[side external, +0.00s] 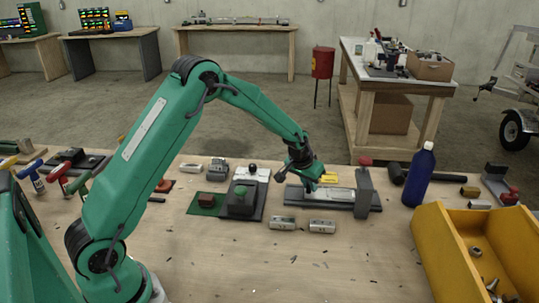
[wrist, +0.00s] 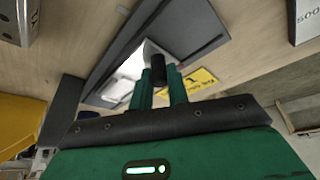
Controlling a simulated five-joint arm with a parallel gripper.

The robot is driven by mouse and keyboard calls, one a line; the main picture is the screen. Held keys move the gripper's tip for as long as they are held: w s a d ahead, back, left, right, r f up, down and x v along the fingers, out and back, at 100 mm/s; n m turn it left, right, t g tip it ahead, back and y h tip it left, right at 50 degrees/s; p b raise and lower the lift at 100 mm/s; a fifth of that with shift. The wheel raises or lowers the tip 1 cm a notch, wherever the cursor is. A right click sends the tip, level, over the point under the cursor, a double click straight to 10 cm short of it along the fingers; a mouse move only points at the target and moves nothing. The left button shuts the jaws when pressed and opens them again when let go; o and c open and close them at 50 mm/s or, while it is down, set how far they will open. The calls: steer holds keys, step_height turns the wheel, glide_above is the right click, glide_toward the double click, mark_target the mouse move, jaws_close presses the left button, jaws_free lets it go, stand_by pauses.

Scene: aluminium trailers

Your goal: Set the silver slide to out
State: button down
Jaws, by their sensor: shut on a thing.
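The silver slide (side external: 338,194) is a flat bright plate lying along a dark base (side external: 372,208) right of centre in the side view. It also shows in the wrist view (wrist: 128,75), partly hidden by my fingers. My gripper (side external: 312,184) is low over the left part of the slide. In the wrist view, my gripper's green fingers (wrist: 162,86) are closed around a dark cylindrical knob (wrist: 173,76) at the slide. A yellow label (wrist: 201,83) lies beside it; its text is not readable. A grey upright block (side external: 363,192) with a red top stands at the base's right end.
Two small metal blocks (side external: 283,223) lie in front. A blue bottle (side external: 420,175) and a yellow bin (side external: 432,240) are at the right.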

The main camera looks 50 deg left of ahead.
steer(key=s+a, duration=0.4)
steer(key=shift+s+a, duration=0.25)
steer(key=shift+a, duration=0.1)
steer(key=c, duration=1.4)
jaws_free()
steer(key=shift+o, duration=0.2)
steer(key=shift+d, duration=0.1)
steer(key=shift+r, duration=0.15)
steer(key=shift+r, duration=0.15)
steer(key=v, duration=0.7)
steer(key=shift+s, duration=0.2)
